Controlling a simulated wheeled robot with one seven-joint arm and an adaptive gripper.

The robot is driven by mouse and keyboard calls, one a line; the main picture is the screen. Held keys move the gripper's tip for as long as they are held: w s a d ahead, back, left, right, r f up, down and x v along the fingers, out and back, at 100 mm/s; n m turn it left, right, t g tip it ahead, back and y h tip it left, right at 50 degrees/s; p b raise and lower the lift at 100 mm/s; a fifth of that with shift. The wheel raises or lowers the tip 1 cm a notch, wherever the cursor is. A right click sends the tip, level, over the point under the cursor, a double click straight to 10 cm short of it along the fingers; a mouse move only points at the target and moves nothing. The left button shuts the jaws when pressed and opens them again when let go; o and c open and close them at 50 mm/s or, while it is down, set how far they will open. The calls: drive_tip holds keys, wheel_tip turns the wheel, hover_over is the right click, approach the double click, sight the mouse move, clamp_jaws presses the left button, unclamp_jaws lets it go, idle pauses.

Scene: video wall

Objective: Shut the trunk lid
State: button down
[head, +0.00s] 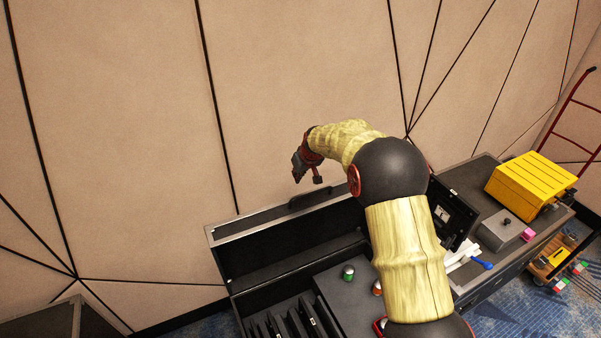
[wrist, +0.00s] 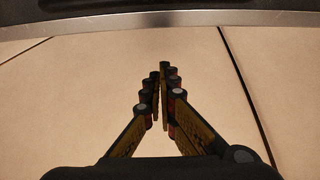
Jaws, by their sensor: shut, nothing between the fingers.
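The black trunk stands against the wall in the head view, with its lid (head: 292,252) raised and open. The lid has a silver edge and a dark handle (head: 310,198) at its top. The trunk's inside (head: 272,320) shows dark slots at the lower left. My gripper (head: 307,180) is shut and empty, just above the lid's top edge near the handle, on the wall side. In the wrist view, my closed fingers (wrist: 162,70) point toward the lid's silver edge (wrist: 165,20) across the top, with a gap of wall visible between. My arm hides part of the trunk's right side.
A green can (head: 348,273) and an orange can (head: 377,287) stand on the trunk's right part. The panelled wall (head: 290,90) is close behind the lid.

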drive_tip(key=s+f, duration=0.1)
drive_tip(key=s+d+f, duration=0.1)
drive_tip(key=shift+s+d+f, duration=0.1)
drive_tip(key=shift+s+f, duration=0.15)
drive_tip(key=shift+s, duration=0.05)
drive_tip(key=shift+s+b, duration=0.1)
drive_tip(key=shift+b, duration=0.3)
